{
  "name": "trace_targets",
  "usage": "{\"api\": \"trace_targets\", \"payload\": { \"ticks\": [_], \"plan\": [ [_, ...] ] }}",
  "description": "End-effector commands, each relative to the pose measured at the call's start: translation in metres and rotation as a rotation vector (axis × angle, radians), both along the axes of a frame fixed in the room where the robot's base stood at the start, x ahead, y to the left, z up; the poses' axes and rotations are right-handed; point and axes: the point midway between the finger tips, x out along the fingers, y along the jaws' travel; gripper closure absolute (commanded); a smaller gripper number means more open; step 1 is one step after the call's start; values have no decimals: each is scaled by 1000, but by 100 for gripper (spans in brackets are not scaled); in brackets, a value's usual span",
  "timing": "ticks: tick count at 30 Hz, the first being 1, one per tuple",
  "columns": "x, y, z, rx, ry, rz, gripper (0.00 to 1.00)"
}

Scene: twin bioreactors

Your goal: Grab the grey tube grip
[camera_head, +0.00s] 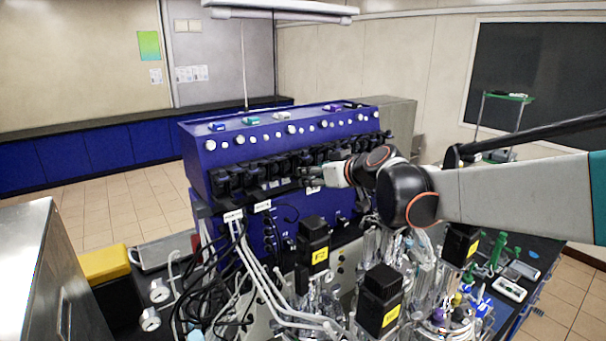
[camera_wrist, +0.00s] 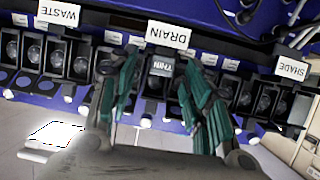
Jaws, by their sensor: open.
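I cannot tell for sure which part is the grey tube grip. A small dark grey block with pale lettering (camera_wrist: 160,66) shows between my fingers in the wrist view, under the upside-down DRAIN label (camera_wrist: 168,36). My gripper (camera_wrist: 157,82) is open, with one green-and-black finger on each side of that block. No contact can be made out. In the head view my gripper (camera_head: 318,175) reaches left to the row of black pump heads (camera_head: 250,173) on the front of the blue cabinet (camera_head: 208,146). The fingertips are small and dark there.
Black motor blocks (camera_head: 380,300) and glass vessels stand below my arm. Pale tubes (camera_head: 262,285) and dark cables hang at left. A green-topped cart (camera_head: 508,97) stands at the back right. Open floor lies behind the cabinet.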

Motion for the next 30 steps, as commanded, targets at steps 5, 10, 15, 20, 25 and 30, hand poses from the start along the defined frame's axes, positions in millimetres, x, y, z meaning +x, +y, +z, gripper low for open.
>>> {"api": "trace_targets", "payload": {
  "ticks": [5, 10, 15, 20, 25, 30],
  "plan": [
    [9, 6, -5, 0, 1, 1, 55],
    [9, 6, -6, 0, 1, 0, 55],
    [9, 6, -5, 0, 1, 0, 80],
    [9, 6, -5, 0, 1, 0, 100],
    [9, 6, -5, 0, 1, 0, 100],
    [10, 7, -4, 0, 1, 0, 100]
  ]
}}
